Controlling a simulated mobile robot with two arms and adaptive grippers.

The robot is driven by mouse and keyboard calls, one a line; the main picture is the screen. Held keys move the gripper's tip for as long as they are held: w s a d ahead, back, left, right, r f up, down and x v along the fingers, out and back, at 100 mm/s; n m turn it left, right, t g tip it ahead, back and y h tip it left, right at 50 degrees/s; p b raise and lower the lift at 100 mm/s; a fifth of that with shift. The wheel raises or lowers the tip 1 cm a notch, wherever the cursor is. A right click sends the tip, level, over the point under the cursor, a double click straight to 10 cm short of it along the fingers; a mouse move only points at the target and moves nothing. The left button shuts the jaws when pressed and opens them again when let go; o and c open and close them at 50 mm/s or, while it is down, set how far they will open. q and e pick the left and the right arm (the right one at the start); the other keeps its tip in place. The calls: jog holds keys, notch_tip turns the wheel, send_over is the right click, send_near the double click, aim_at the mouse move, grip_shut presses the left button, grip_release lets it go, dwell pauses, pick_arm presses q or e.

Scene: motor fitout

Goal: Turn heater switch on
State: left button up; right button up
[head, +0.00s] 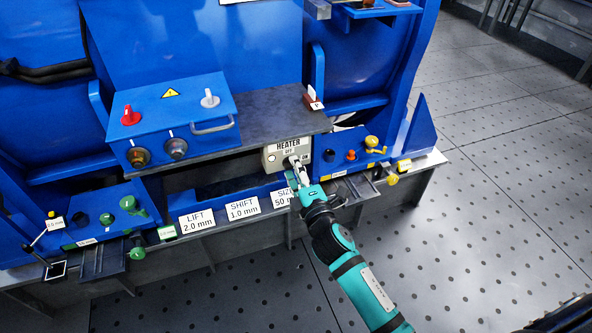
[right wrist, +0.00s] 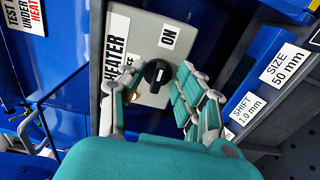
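The heater switch box (head: 272,163) is light grey, with a HEATER label and OFF below it. It is mounted under the edge of a dark shelf. In the right wrist view the box (right wrist: 186,65) shows a black round knob (right wrist: 157,75) with a pale mark, and an ON label to its upper right. The OFF label is partly hidden by a finger. My right gripper (head: 297,167) is at the front of the box. In the right wrist view its fingers (right wrist: 150,82) are open on either side of the knob, with visible gaps. Left gripper is not in view.
A blue control box (head: 185,110) with red and white knobs and a handle stands left on the dark shelf (head: 270,112). LIFT, SHIFT and SIZE labels (head: 242,209) line the panel below. Yellow and red controls (head: 371,142) are close on the right. Open floor lies at right.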

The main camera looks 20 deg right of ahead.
jog(key=s, duration=1.2)
jog(key=shift+d, duration=0.2)
